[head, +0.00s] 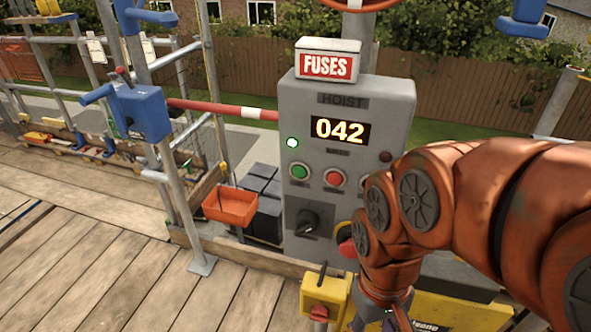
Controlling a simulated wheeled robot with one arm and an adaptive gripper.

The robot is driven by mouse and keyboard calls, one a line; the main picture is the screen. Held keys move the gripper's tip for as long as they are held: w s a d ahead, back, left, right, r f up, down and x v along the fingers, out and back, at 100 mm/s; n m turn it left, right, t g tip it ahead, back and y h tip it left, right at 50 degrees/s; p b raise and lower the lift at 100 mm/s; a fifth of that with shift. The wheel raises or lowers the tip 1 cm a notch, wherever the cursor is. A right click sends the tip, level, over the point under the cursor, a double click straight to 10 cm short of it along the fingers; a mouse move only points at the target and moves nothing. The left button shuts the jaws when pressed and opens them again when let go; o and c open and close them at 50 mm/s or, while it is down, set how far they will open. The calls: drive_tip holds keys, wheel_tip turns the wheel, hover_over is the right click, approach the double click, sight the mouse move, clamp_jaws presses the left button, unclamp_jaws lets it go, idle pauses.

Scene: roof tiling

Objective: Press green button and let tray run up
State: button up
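The grey hoist control box (348,110) stands upright in the middle of the head view. Its green button (299,171) is on the left of the panel, with a red button (333,178) to its right. My orange arm covers the lower right of the box. My gripper (388,318) is low at the bottom edge, mostly cut off, below and right of the green button.
A black rotary knob (307,222) and a partly hidden red mushroom knob (346,241) are below the buttons. A yellow box (324,296) stands in front. A scaffold post with a blue clamp (141,112) is at left. The plank deck (100,240) is clear at lower left.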

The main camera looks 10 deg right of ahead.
clamp_jaws()
idle(1.4)
